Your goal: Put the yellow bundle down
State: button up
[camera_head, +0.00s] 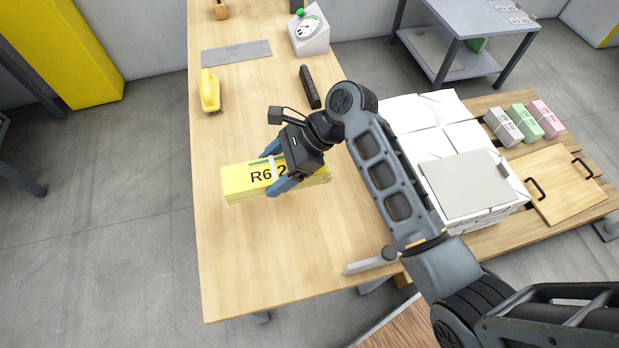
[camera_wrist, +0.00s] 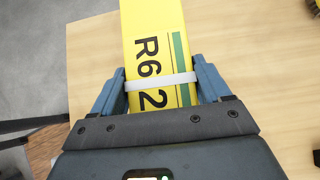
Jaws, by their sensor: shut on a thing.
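The yellow bundle (camera_head: 240,182) is a long box-shaped stack with black "R62" lettering, a green stripe and a white band around it. My gripper (camera_head: 280,175) is shut on its middle, one blue finger on each long side. In the wrist view the bundle (camera_wrist: 152,30) lies between both fingers of my gripper (camera_wrist: 161,88), close to the white band. The bundle is over the wooden table (camera_head: 290,250), near its left edge. I cannot tell whether its underside touches the tabletop.
White stacks (camera_head: 405,112) stand to the right, with grey, green and pink bundles (camera_head: 524,122) beyond. The table's front is mostly clear.

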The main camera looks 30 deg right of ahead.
jog(key=d+f, duration=0.1)
jog(key=d, duration=0.1)
jog(key=d+f, duration=0.2)
jog(key=d, duration=0.1)
jog(key=d+f, duration=0.1)
jog(key=d, duration=0.1)
jog(key=shift+s+d+f+b, duration=0.3)
jog(key=shift+s+b, duration=0.05)
jog(key=shift+s, duration=0.05)
jog(key=shift+d+f+b, duration=0.1)
jog(key=shift+f+b, duration=0.25)
jog(key=shift+f, duration=1.7)
jog(key=o, duration=1.7)
jog(key=p+v, duration=0.1)
jog(key=v, duration=1.1)
